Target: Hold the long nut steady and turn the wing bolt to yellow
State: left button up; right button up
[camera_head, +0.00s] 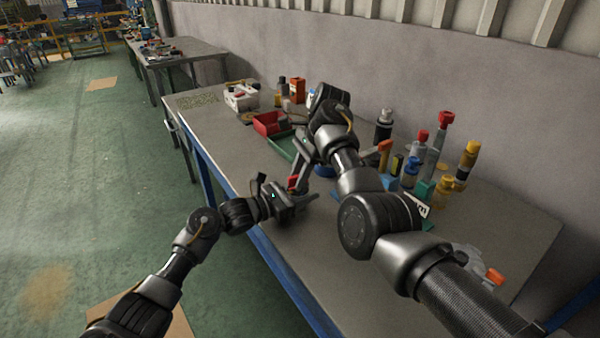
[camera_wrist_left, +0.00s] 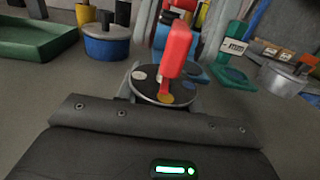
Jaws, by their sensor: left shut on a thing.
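The red wing bolt (camera_wrist_left: 174,55) stands upright in the left wrist view, over a dark disc (camera_wrist_left: 150,88) with pale and yellow marks. A yellow mark (camera_wrist_left: 166,98) shows at the disc's near edge, by the foot of the bolt. The red bolt also shows small in the head view (camera_head: 292,183). My left gripper (camera_head: 303,201) is shut just below the disc, on the long nut, which is mostly hidden. My right gripper (camera_head: 302,176) reaches down from above; its grey fingers show apart on either side of the red bolt in the left wrist view.
A green tray (camera_wrist_left: 40,42) and a blue round container (camera_wrist_left: 106,46) lie behind to the left in the left wrist view. A red bin (camera_head: 270,123) stands farther along the bench. Several bottles and tools stand along the wall side. The bench front is clear.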

grip_shut()
jog(key=shift+n+g, duration=0.3)
jog(key=shift+n, duration=0.5)
jog(key=shift+o, duration=0.8)
grip_release()
jog(key=v, duration=0.7)
jog(key=shift+r, duration=0.3)
